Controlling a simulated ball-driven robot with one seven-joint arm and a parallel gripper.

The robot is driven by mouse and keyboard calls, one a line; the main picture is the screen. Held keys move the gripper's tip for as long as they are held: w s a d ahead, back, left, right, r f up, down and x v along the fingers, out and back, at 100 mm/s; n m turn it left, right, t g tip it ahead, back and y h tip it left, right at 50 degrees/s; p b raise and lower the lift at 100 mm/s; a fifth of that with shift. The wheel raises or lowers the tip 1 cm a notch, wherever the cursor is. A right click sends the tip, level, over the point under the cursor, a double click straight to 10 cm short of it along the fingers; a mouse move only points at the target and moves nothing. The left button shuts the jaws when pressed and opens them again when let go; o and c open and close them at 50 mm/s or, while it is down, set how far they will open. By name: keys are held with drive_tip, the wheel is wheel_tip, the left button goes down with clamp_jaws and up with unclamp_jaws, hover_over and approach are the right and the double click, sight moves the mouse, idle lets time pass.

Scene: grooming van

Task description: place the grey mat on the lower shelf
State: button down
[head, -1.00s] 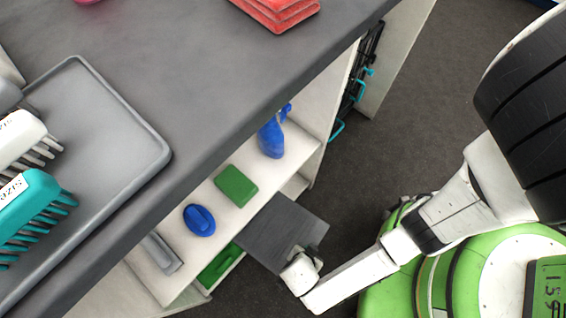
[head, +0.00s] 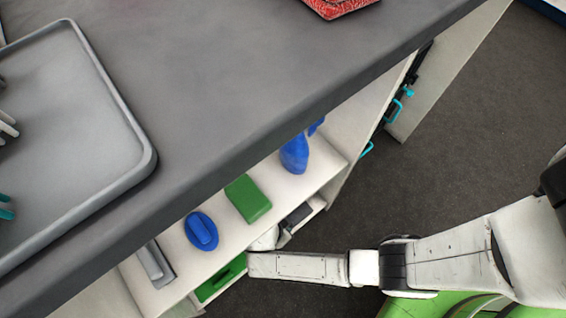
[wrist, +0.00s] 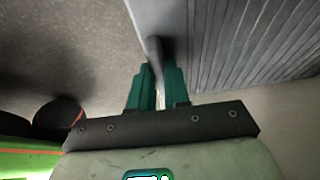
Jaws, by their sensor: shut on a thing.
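The grey mat (wrist: 255,40) shows ribbed and tilted across the upper right of the wrist view. My gripper (wrist: 158,72) has its teal fingers shut on the mat's edge. In the head view, only a small dark part of the mat (head: 298,215) shows, at the opening of the lower shelf (head: 316,207), beneath the shelf above it. The gripper (head: 265,238) is at the front of that opening, with its fingers hidden. I cannot tell whether the mat touches the lower shelf.
The shelf above holds a blue spray bottle (head: 294,153), a green box (head: 248,199), a blue brush (head: 201,230) and a grey item (head: 156,265). A green item (head: 220,278) lies on the lower level, left of my gripper. The grey countertop (head: 215,95) overhangs the shelves.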

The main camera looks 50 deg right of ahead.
drive_tip(key=shift+w+f+b, duration=0.2)
drive_tip(key=shift+f+b, duration=1.1)
drive_tip(key=shift+f, duration=0.45)
drive_tip(key=shift+f, duration=0.15)
drive_tip(key=c, duration=1.1)
unclamp_jaws()
drive_tip(key=shift+r, duration=0.25)
drive_tip(key=p+v, duration=0.2)
drive_tip(key=v, duration=0.1)
drive_tip(key=shift+w+a+r, duration=0.1)
drive_tip(key=shift+a, duration=0.3)
drive_tip(key=a, duration=0.3)
drive_tip(key=w+a, duration=0.1)
drive_tip(key=a, duration=0.7)
drive_tip(key=shift+w+f, duration=0.25)
drive_tip(key=shift+w, duration=0.15)
